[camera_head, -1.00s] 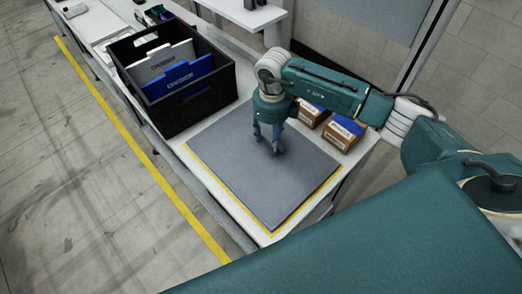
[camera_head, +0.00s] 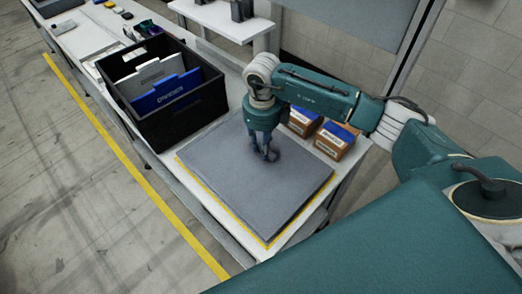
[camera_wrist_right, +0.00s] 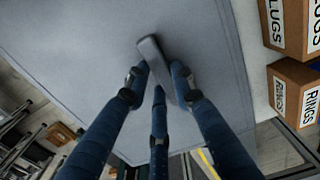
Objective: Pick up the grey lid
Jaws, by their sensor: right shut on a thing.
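The grey lid (camera_head: 225,165) is a large flat square panel lying on the white workbench, with a yellow line along its near edges. In the right wrist view the lid (camera_wrist_right: 80,60) fills much of the picture, and its bar-shaped handle (camera_wrist_right: 150,50) stands up from it. My right gripper (camera_head: 270,157) points down over the lid's upper right part. In the right wrist view its dark blue fingers (camera_wrist_right: 160,76) are closed around the handle. I cannot tell whether the lid is clear of the bench. My left gripper is not in view.
A black crate (camera_head: 181,122) with grey and blue panels stands beyond the lid at upper left. Two cardboard boxes with blue on top, a near one (camera_head: 332,146) and a far one (camera_head: 302,124), stand right of the lid. A small white shelf (camera_head: 222,22) is at the back.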

